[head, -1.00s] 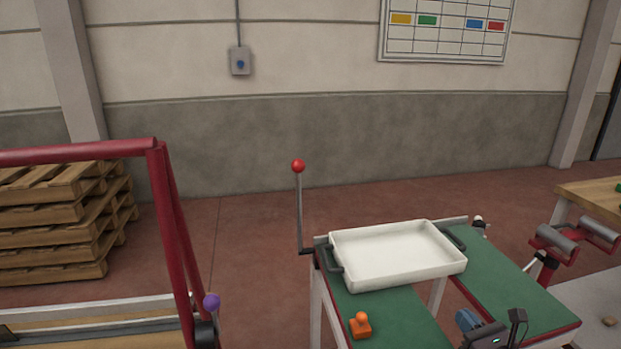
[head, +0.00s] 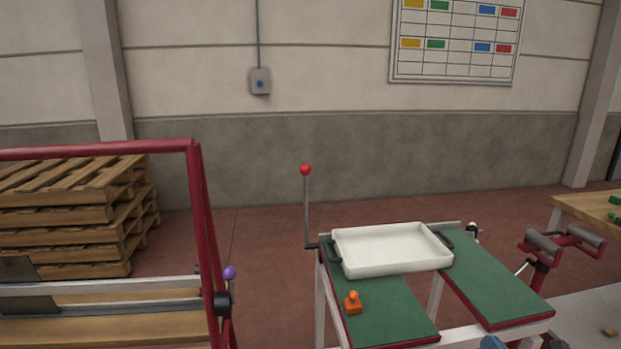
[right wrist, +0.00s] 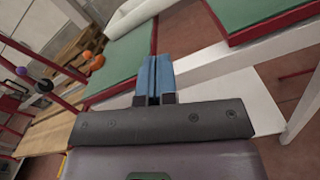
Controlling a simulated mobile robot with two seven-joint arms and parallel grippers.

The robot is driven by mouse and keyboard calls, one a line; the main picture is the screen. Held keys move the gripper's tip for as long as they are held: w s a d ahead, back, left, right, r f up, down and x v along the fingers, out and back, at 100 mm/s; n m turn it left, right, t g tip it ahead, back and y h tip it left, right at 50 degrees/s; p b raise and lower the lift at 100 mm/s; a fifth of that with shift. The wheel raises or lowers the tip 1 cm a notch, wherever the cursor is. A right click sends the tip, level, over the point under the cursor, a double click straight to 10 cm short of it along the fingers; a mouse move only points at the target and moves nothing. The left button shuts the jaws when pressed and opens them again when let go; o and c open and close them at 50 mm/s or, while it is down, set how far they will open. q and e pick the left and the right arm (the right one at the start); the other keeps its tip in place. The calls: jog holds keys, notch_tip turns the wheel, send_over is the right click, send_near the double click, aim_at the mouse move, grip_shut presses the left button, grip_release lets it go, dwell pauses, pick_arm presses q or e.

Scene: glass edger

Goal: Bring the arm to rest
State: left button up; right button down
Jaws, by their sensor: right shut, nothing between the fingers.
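My right gripper (right wrist: 153,80) shows in the right wrist view with its blue fingers shut and nothing between them. It is beside the green-topped table, near the gap between its two green panels. In the head view only the top of my right gripper (head: 493,343) shows at the bottom edge, right of centre. My left gripper is in neither view.
A white tray (head: 390,268) with dark handles rests across the table's green panels (head: 490,285). An orange knobbed block (head: 352,305) sits on the left panel. A red-knobbed lever (head: 306,205) stands at its back-left corner. A red frame (head: 205,240) and pallets (head: 70,220) are left.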

pick_arm(q)
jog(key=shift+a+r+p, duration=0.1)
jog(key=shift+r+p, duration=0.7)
jog(key=shift+p, duration=0.25)
pick_arm(e)
jog(key=s+a+f+m+g, duration=0.2)
jog(key=s+a+f+m, duration=0.2)
jog(key=s+m, duration=0.4)
jog(key=s+a+f+m+g, duration=0.3)
jog(key=s+m, duration=0.6)
jog(key=m, duration=0.4)
jog(key=s+a+f+m+g+h, duration=0.1)
jog(key=s+a+f+m+g, duration=0.1)
jog(key=s+a+f+m, duration=0.3)
jog(key=s+a+m, duration=0.1)
jog(key=s+m, duration=0.3)
jog(key=m, duration=0.1)
jog(key=shift+m, duration=0.3)
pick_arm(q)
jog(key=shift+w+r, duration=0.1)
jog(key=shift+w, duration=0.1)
pick_arm(e)
jog(key=shift+a+f, duration=0.1)
